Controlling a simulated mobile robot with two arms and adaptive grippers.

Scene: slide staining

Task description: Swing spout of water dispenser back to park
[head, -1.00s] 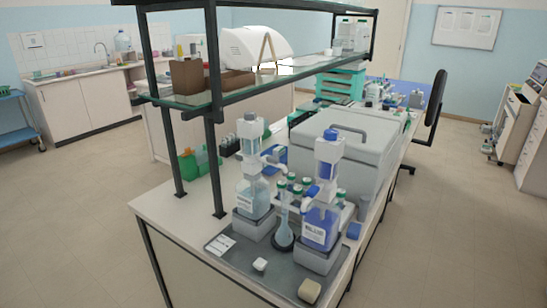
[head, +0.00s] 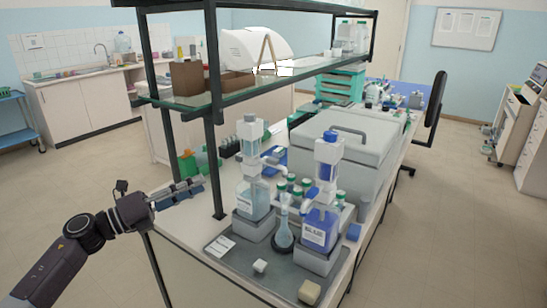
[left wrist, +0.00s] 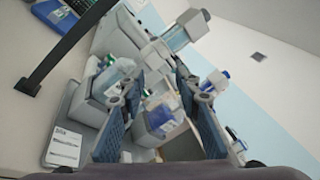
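The water dispenser (head: 253,198) is a clear bottle with a tall pump head, standing on a grey block at the left of the dark tray (head: 240,262). Its white spout (head: 273,160) sticks out to the right from the pump head, toward the blue dispenser. The blue dispenser (head: 320,222) stands to its right. A small flask (head: 284,235) stands between them. My left gripper (head: 195,187) is left of the water dispenser, beside the shelf post and apart from it. The left wrist view shows its fingers (left wrist: 160,90) spread and empty. My right gripper is out of view.
Shelf posts (head: 213,165) rise close to my left gripper. A grey lidded box (head: 345,150) stands behind the dispensers. Green-capped bottles (head: 292,184) stand between them. A white card (head: 220,245) and small blocks lie on the tray.

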